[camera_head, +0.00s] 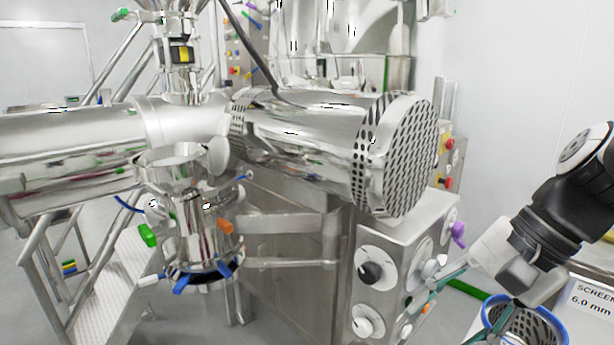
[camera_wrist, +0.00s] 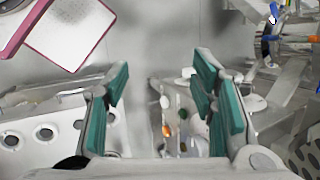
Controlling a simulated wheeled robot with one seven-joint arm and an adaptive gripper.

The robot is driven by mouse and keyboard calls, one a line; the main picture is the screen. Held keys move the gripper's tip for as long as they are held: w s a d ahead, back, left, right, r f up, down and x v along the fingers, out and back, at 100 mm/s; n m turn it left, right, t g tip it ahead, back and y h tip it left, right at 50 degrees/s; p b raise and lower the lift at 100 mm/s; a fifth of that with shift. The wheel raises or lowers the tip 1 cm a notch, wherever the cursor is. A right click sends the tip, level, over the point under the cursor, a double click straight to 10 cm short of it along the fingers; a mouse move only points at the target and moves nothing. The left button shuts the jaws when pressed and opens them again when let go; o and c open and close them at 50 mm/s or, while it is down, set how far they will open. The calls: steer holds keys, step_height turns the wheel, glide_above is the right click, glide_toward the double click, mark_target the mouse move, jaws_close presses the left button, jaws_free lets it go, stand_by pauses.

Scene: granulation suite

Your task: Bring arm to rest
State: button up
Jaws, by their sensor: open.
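My arm (camera_head: 562,215) reaches in from the right edge in the head view, angled down to the left. My gripper (camera_head: 442,312) is at its end, low on the right, in front of the steel machine's control box (camera_head: 385,255). In the wrist view my gripper (camera_wrist: 163,108) shows two teal-padded fingers spread wide apart. Nothing is between them; only the blurred background shows through the gap. From these views I cannot tell the exact distance between the fingers and the control box.
A blue-rimmed perforated screen basket (camera_head: 535,325) is below my wrist, beside a label reading "SCREEN 6.0 mm" (camera_head: 594,296). A large steel machine with a perforated drum end (camera_head: 405,155) fills the middle. Steps with rails (camera_head: 110,285) stand at left. The white wall (camera_head: 530,80) at upper right is clear.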

steer(key=shift+s+d+r+n+t+h+b, duration=0.25)
steer(key=shift+s+n+t+h, duration=0.55)
steer(key=shift+n, duration=0.75)
steer(key=shift+s+d+r+n+t+h+b, duration=0.15)
steer(key=shift+s+r+n+t+h, duration=0.35)
steer(key=shift+n+h, duration=0.75)
steer(key=shift+s+d+r+n+t+h+b, duration=0.15)
steer(key=shift+s+n+t+h+b, duration=0.4)
steer(key=shift+n, duration=1.25)
